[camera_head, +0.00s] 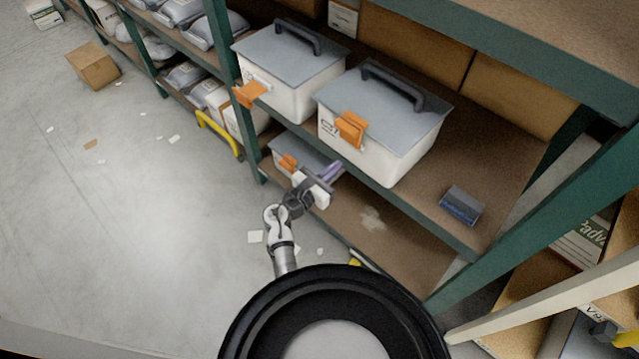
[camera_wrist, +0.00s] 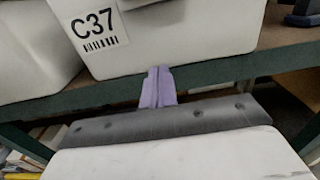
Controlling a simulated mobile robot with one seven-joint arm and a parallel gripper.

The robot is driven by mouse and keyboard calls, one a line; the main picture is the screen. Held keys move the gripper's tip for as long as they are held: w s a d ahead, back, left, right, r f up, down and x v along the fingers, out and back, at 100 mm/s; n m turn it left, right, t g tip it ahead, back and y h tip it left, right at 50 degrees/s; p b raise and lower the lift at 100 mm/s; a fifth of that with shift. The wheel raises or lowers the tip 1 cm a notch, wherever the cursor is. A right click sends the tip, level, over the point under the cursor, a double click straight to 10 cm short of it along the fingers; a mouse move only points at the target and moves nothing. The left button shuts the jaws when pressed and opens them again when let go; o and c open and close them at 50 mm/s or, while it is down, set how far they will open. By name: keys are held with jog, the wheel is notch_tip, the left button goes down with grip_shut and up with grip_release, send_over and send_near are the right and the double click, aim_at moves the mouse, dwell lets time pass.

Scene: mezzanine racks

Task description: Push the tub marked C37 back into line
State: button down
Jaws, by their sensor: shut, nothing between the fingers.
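The tub marked C37 (camera_wrist: 185,40) is white, and its label shows in the wrist view. In the head view it is the right one of two tubs (camera_head: 375,140) on the upper shelf, with a grey lid, dark handle and orange latch. Its front bottom edge is close to the shelf's front edge. My gripper (camera_head: 336,169) is just in front of and below the tub's front. Its purple fingers (camera_wrist: 158,88) are shut together and empty, tips overlapping the tub's lower front edge in the wrist view. I cannot tell whether they touch it.
A similar tub (camera_head: 292,75) stands to the left on the shelf (camera_head: 430,205). A small dark blue box (camera_head: 461,205) lies right of C37, with bare shelf between. Cardboard boxes (camera_head: 415,47) stand behind. Another tub (camera_head: 287,152) is on the level below. A green upright (camera_head: 540,220) is at right.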

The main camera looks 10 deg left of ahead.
aim_at(348, 157)
jog(key=shift+x, duration=1.45)
jog(key=shift+w, duration=0.1)
jog(key=x, duration=0.6)
